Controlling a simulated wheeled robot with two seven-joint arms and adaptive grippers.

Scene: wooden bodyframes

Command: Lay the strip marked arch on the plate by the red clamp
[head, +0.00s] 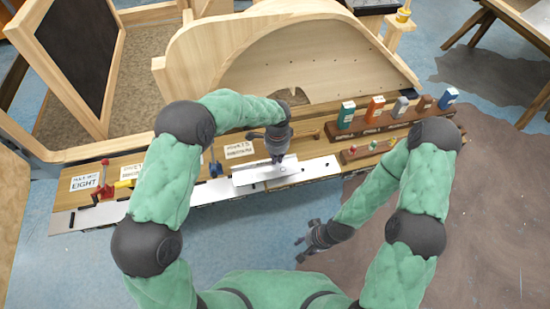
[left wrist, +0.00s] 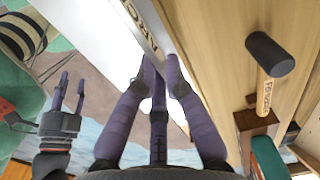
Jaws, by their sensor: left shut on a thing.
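My left gripper (head: 277,158) is shut on a pale metal strip (head: 262,174), held over the front edge of the bench, right of the blue clamp (head: 214,167). In the left wrist view the fingers (left wrist: 160,66) grip the strip (left wrist: 132,28), and part of its lettering reads like "ARC". The red clamp (head: 104,184) stands at the bench's left end, beside a card reading "EIGHT". A pale plate (head: 95,214) lies along the front edge below it. My right gripper (head: 310,242) is open and empty, low in front of the bench; it also shows in the left wrist view (left wrist: 70,95).
A wooden rack (head: 385,121) with several coloured blocks stands at the bench's right, with a smaller rack (head: 368,150) before it. A curved wooden frame (head: 230,50) rises behind. A black-headed mallet (left wrist: 270,55) shows in the left wrist view. My left arm crosses the bench between strip and red clamp.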

